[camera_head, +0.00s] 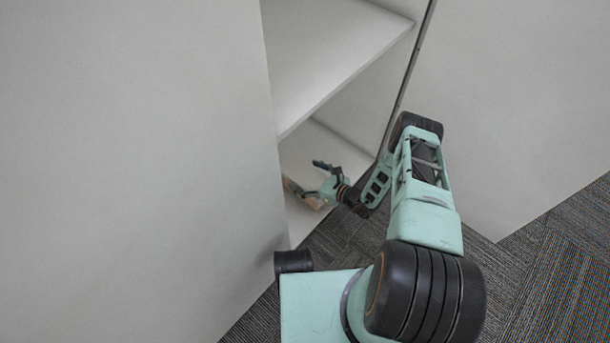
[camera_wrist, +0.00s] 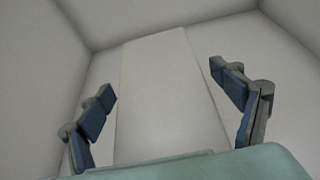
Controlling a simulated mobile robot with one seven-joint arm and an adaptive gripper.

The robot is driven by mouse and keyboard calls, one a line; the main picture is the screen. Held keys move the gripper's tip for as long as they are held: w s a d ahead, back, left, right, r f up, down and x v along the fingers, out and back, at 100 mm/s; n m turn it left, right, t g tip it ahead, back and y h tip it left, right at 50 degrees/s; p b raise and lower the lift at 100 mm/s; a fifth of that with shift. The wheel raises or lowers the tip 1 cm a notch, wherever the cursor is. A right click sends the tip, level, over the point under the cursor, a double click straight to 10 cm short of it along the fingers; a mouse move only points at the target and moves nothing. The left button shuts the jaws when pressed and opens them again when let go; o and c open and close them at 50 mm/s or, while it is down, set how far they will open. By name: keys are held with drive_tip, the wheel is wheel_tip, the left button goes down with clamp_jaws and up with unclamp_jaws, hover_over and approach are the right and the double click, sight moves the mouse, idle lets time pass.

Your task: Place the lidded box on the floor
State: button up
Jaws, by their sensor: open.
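My gripper (camera_head: 309,180) reaches into the lower compartment of a white cabinet, just above its floor. In the wrist view my gripper (camera_wrist: 162,82) is open, with its blue-padded fingers wide apart. A long pale grey flat-topped thing (camera_wrist: 165,100) lies between the fingers, with a gap visible at its right side; it looks like the top of the lidded box, though I cannot be sure. In the head view a small brownish thing (camera_head: 292,187) shows beside the fingers, partly hidden by the cabinet's side panel and my gripper. No grip on it shows.
The white cabinet's shelf (camera_head: 335,45) is above my gripper. A large pale panel (camera_head: 130,150) bounds the opening at the left and another (camera_head: 510,100) stands at the right. Dark grey carpet (camera_head: 545,265) is bare at the lower right.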

drive_tip(key=p+v, duration=0.4)
drive_tip(key=v, duration=0.8)
